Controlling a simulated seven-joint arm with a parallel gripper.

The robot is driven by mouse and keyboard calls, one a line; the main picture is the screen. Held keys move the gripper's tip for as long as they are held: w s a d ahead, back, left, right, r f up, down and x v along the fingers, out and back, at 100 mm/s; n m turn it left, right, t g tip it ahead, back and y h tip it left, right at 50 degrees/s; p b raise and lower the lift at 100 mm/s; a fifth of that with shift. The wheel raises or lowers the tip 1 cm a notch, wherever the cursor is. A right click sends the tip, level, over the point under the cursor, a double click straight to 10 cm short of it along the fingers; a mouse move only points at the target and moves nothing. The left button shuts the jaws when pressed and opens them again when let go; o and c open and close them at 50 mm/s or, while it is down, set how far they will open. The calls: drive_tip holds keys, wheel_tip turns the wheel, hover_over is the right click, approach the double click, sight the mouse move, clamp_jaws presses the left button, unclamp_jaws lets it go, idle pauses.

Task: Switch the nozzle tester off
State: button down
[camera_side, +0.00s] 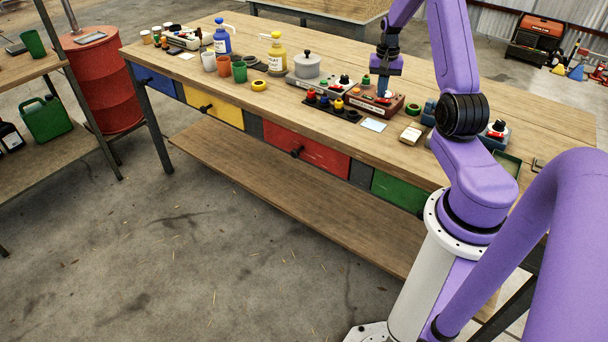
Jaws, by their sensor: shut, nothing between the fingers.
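My gripper (383,91) points straight down, shut and empty, over the reddish-brown control box (362,104) on the workbench. Its fingertips are close above or at the top of this box; I cannot tell whether they touch. The box has a label on its front, a light at its left and a dark knob at its right. The labels are too small to read, so I cannot tell which box is the nozzle tester, or any switch position.
A dark strip with coloured knobs (330,105) lies in front of the boxes. A white card (373,125) and a small cream box (411,134) are nearby. A grey pot (307,65), cups and a yellow bottle (277,55) stand left. The bench's back right is clear.

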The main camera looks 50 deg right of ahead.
wheel_tip(320, 180, up, 6)
idle(0.8)
drive_tip(key=shift+w+r, duration=0.1)
drive_tip(key=w+a+r+n, duration=0.2)
drive_tip(key=w+a+n, duration=0.15)
drive_tip(key=a, duration=0.75)
drive_tip(key=w+a+r+n, duration=0.2)
drive_tip(key=a+n, duration=0.2)
drive_tip(key=a, duration=0.7)
drive_tip(key=s+a+r+n, duration=0.1)
drive_tip(key=s+a+n, duration=0.2)
drive_tip(key=a, duration=0.5)
drive_tip(key=s+a+r+n, duration=0.2)
drive_tip(key=s+a+n, duration=0.2)
drive_tip(key=a, duration=0.4)
drive_tip(key=s+a+n, duration=0.4)
drive_tip(key=s+n, duration=0.1)
drive_tip(key=s, duration=0.5)
drive_tip(key=s+a+n, duration=0.3)
drive_tip(key=s+n, duration=0.2)
drive_tip(key=s, duration=0.5)
drive_tip(key=shift+a+f, duration=0.35)
drive_tip(key=shift+a, duration=0.05)
